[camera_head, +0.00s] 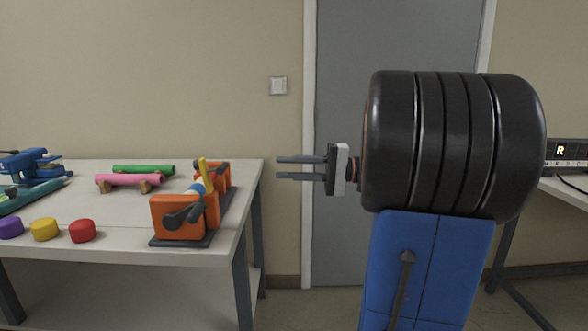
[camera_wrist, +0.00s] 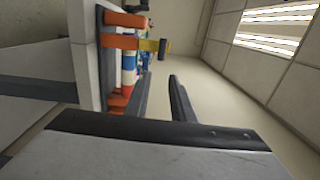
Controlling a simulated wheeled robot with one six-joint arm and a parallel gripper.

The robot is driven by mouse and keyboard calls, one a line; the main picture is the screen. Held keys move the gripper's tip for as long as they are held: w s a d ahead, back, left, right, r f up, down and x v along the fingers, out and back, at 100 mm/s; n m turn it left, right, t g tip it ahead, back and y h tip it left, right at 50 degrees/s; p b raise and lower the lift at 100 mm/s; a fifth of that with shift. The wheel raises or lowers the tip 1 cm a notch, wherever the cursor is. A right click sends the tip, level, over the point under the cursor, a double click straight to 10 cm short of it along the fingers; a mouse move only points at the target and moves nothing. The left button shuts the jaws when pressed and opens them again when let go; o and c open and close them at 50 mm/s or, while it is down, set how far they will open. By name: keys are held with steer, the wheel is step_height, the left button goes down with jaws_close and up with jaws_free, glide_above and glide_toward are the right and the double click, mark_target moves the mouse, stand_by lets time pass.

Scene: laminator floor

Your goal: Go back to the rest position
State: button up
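My gripper (camera_head: 302,168) is in the middle of the head view, pointing left, with two thin grey fingers. A gap shows between the fingers, and nothing is held. It is in the air to the right of the table's right edge, apart from the table. In the wrist view my gripper (camera_wrist: 160,82) also shows its two dark fingers apart and empty, with the orange machine beyond them.
The table (camera_head: 110,208) at left bears an orange machine (camera_head: 180,217), pink (camera_head: 130,179) and green (camera_head: 146,169) rolls, a blue machine (camera_head: 30,162), and purple (camera_head: 10,228), yellow (camera_head: 44,229) and red (camera_head: 82,231) caps. A grey door (camera_head: 345,60) stands behind. A second table (camera_head: 570,192) is at right.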

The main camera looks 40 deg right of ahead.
steer(key=shift+s+d, duration=0.35)
steer(key=shift+d, duration=0.15)
steer(key=s+a+f+n+g+h, duration=0.15)
steer(key=s+a+f+g, duration=0.25)
steer(key=a+f, duration=0.4)
steer(key=s+a+f+g+h, duration=0.3)
steer(key=s+a+f, duration=0.15)
steer(key=a, duration=0.45)
steer(key=s+d+f+n+t+h, duration=0.1)
steer(key=s+f+n+h, duration=0.4)
steer(key=s+f+h, duration=0.5)
step_height(320, 180, down, 2)
steer(key=shift+s+d+f+n, duration=0.1)
steer(key=shift+s+d+n, duration=0.2)
steer(key=shift+d, duration=0.2)
